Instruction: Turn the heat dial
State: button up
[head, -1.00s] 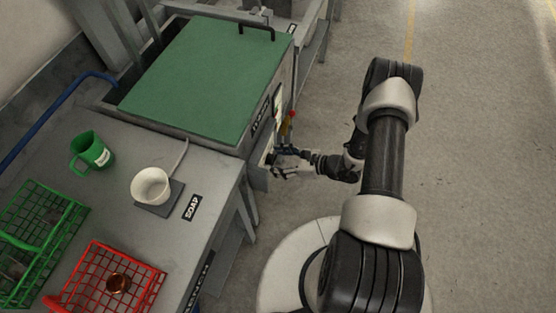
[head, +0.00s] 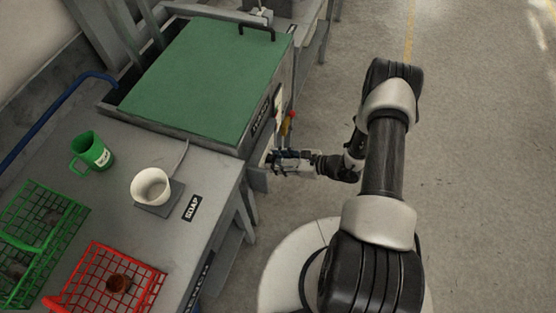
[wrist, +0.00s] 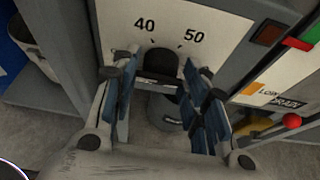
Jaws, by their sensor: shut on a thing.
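The heat dial (wrist: 160,62) is a black knob on a white plate (wrist: 210,22) marked 40 and 50, seen in the wrist view. My gripper (wrist: 159,76) has its blue-padded fingers on the left and right sides of the dial, shut on it. The fingers and the dial's lower part overlap in this view, so the exact contact is hard to see. In the head view my gripper (head: 283,161) is at the front face of the green-lidded tank (head: 205,75). The dial is hidden there.
A red-knobbed lever (wrist: 292,121) stands close on the right of my gripper, near a dark reddish square and green and red parts.

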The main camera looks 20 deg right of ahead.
jog(key=m+g+y, duration=0.1)
jog(key=m, duration=0.1)
jog(key=m+g+y, duration=0.1)
jog(key=m, duration=0.2)
jog(key=m+g+y, duration=0.1)
jog(key=m+y, duration=0.1)
jog(key=m, duration=0.1)
jog(key=shift+w+d+f, duration=0.2)
jog(key=shift+w+f, duration=0.05)
jog(key=shift+w, duration=0.05)
dwell(0.3)
jog(key=shift+g, duration=0.3)
jog(key=o, duration=1.1)
jog(key=shift+d, duration=0.1)
